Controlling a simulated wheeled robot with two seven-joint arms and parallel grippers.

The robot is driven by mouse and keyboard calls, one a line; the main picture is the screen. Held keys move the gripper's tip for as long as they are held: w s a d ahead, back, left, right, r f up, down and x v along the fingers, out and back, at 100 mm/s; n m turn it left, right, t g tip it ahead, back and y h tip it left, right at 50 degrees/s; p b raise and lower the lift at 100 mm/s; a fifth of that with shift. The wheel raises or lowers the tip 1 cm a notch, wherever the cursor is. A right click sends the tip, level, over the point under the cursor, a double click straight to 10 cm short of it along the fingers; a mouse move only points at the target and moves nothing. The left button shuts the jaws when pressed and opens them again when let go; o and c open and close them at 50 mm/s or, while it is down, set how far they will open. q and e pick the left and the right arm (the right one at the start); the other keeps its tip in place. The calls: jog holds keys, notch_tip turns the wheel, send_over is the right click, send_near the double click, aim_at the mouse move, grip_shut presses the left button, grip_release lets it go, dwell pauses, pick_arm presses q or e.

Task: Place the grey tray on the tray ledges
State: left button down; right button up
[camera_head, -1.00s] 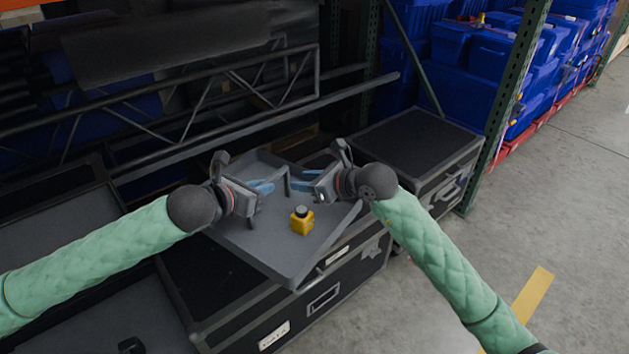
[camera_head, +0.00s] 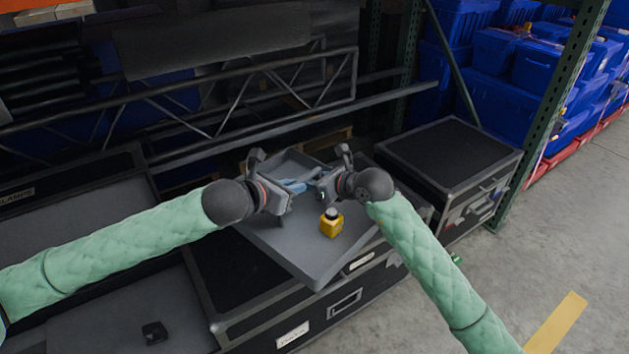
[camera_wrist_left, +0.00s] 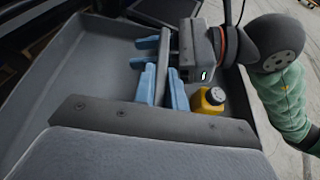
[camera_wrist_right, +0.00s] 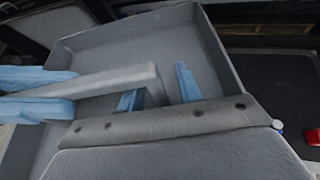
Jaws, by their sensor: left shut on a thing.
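The grey tray (camera_head: 285,245) lies on a black case, an inner handle bar (camera_wrist_right: 120,82) standing up inside it. My right gripper (camera_head: 310,184) is at the other end of the bar. Its blue fingers (camera_wrist_right: 160,92) straddle the bar with a gap showing, so it looks open. I cannot make out the tray ledges.
The black case (camera_head: 238,285) is under the tray. Another black case (camera_head: 450,155) stands at the right, by a green rack post (camera_head: 560,95). A metal truss (camera_head: 225,105) runs behind the tray. Blue totes (camera_head: 540,65) fill the back right. Bare floor (camera_head: 500,300) lies at the right.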

grip_shut()
pick_arm(q)
jog(key=c, duration=1.4)
grip_release()
pick_arm(e)
jog(key=shift+r, duration=0.1)
pick_arm(q)
jog(key=shift+o, duration=0.2)
